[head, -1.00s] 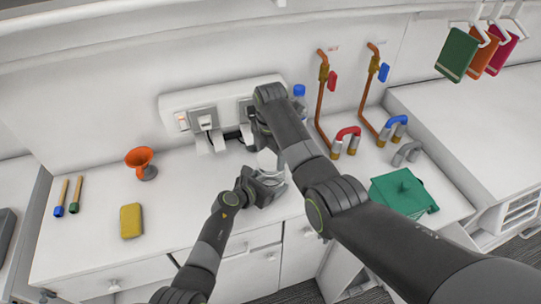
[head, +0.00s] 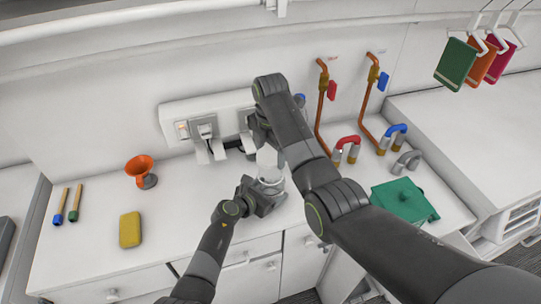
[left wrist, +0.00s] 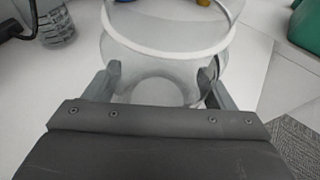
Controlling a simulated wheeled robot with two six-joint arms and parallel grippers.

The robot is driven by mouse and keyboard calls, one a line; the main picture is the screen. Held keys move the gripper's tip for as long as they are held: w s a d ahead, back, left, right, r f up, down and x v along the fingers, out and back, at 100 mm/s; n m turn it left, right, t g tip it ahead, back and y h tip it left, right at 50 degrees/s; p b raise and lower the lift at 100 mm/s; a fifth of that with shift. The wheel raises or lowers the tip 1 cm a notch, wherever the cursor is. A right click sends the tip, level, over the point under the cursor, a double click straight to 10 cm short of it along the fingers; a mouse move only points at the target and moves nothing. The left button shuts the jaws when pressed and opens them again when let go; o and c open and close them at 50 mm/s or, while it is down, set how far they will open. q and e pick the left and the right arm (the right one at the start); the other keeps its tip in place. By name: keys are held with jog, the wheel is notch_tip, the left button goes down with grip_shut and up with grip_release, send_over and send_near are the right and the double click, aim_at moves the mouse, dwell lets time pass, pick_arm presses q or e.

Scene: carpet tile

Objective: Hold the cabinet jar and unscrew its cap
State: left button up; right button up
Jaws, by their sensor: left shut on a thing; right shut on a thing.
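The clear jar (head: 271,182) stands upright in front of the wall sockets, partly hidden by my arms. My left gripper (head: 267,194) is shut on its lower body from the front. The left wrist view shows the see-through jar (left wrist: 165,65) with a pale ring around it, between the two fingers of the left gripper (left wrist: 162,88). My right gripper (head: 264,142) is above the jar, pointing down, shut on the cap. Its own arm hides most of the cap and the fingertips. I cannot tell whether cap and jar still touch.
Copper pipes (head: 324,110), loose pipe bends (head: 346,148) and a green box (head: 404,200) are on the right.

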pick_arm(q)
jog(key=o, duration=1.9)
jog(key=shift+s+a, duration=0.1)
jog(key=shift+s, duration=0.05)
